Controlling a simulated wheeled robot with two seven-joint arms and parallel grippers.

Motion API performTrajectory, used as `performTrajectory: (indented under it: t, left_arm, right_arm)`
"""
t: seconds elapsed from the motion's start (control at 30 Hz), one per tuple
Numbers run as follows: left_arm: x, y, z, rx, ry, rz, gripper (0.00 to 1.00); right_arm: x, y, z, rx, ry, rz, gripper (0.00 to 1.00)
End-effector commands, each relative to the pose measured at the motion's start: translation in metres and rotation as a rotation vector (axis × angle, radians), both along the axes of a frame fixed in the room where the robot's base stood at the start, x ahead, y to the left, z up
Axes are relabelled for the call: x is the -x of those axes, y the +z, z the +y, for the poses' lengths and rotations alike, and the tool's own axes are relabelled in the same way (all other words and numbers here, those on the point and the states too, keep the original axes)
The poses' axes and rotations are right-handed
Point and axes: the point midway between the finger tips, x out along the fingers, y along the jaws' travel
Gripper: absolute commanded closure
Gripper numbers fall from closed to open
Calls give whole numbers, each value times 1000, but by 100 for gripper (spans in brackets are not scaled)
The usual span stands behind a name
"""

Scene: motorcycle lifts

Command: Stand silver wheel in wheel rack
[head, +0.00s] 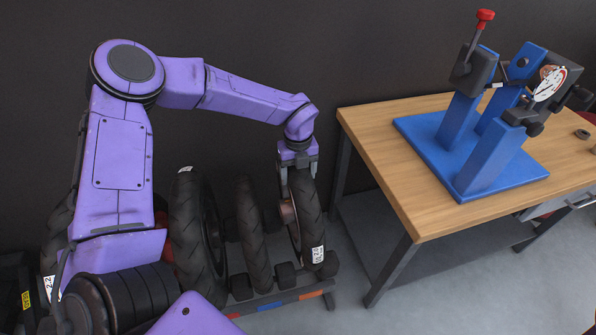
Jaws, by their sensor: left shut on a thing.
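My left gripper (298,172) points down and is shut on the top of a wheel (310,215) with a black tyre, a white label low on its tread and a brownish-looking hub. I cannot make out a clear silver colour on it. This wheel is upright at the right end of the wheel rack (262,309), by the rack's black rollers. Whether its full weight rests on the rack cannot be told. My right gripper is not in view.
Two other tyred wheels stand left of it, a narrow one (250,235) and a wide one (195,235). A wooden workbench (385,150) with a blue wheel-truing stand (480,150) is close on the right. Grey floor (430,275) is clear in front of it.

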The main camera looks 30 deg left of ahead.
Motion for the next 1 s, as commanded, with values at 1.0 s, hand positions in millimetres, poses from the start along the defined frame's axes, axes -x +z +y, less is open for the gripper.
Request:
performTrajectory:
  t: [1.0]
  left_arm:
    - [-2, -43, -1, 2, 0, -7, 100]
  right_arm:
    - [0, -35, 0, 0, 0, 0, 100]
